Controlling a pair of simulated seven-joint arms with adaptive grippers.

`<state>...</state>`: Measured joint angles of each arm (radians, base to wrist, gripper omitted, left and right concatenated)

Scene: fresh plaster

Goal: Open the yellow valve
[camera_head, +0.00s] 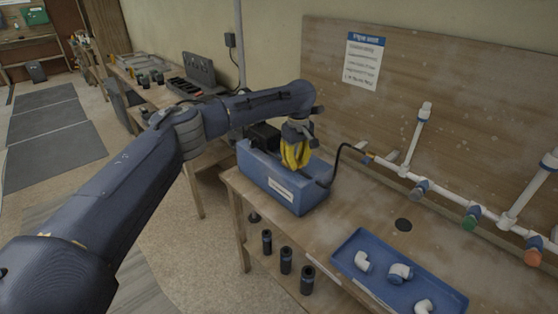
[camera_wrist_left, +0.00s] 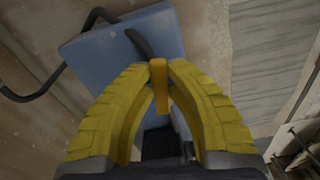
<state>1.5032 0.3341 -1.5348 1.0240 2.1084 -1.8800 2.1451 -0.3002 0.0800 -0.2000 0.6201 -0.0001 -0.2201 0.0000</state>
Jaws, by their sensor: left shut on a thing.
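The yellow valve handle (camera_wrist_left: 159,84) shows in the left wrist view as a narrow yellow bar over the blue box (camera_wrist_left: 110,48). My left gripper (camera_wrist_left: 160,68) has its yellow ribbed fingers closed around the handle, one tip on each side. In the head view my left gripper (camera_head: 293,163) points down at the top of the blue box (camera_head: 284,188), which stands at the table's left end. The handle cannot be told apart from the yellow fingers there. My right gripper is not in view.
A black hose (camera_head: 337,160) runs from the box to white pipes (camera_head: 397,176) along the back board. A blue tray (camera_head: 383,284) with several white fittings lies at the front right. Black cylinders (camera_head: 286,260) stand below.

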